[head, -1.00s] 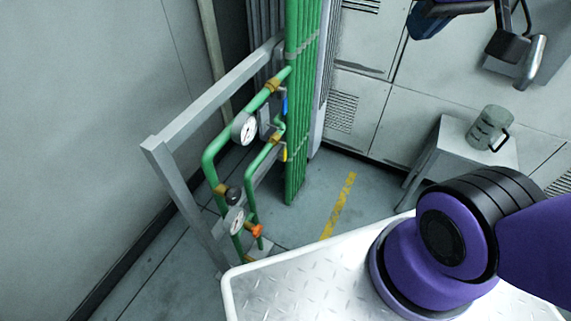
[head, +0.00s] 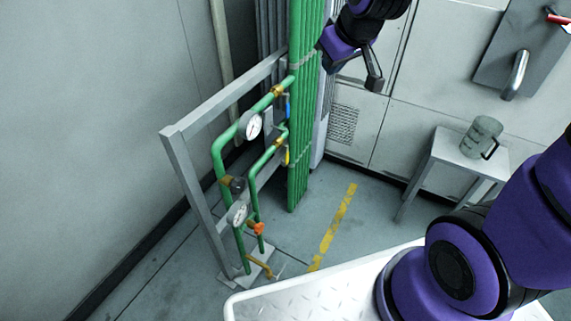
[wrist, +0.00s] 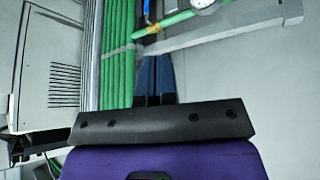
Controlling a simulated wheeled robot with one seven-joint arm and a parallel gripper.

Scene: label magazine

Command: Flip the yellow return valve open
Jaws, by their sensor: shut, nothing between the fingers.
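The yellow return valve handle (head: 287,156) is a small lever hanging beside a brass fitting on the lower green pipe of the rack, close to the green vertical pipes. A blue handle (head: 288,106) sits above it on the upper pipe. My gripper (head: 327,66) is at the top of the head view, above and right of both handles and apart from them. In the wrist view its dark blue fingers (wrist: 154,78) are together with nothing between them. The blue handle (wrist: 147,12) shows there at the top edge; I cannot make out the yellow handle there.
Two gauges (head: 250,125), an orange knob (head: 258,229) and a grey frame (head: 195,185) crowd the rack. Green vertical pipes (head: 299,150) stand beside the valves. A stool (head: 455,151) carries a grey-green jug (head: 483,137). Floor around the yellow stripe (head: 335,220) is clear.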

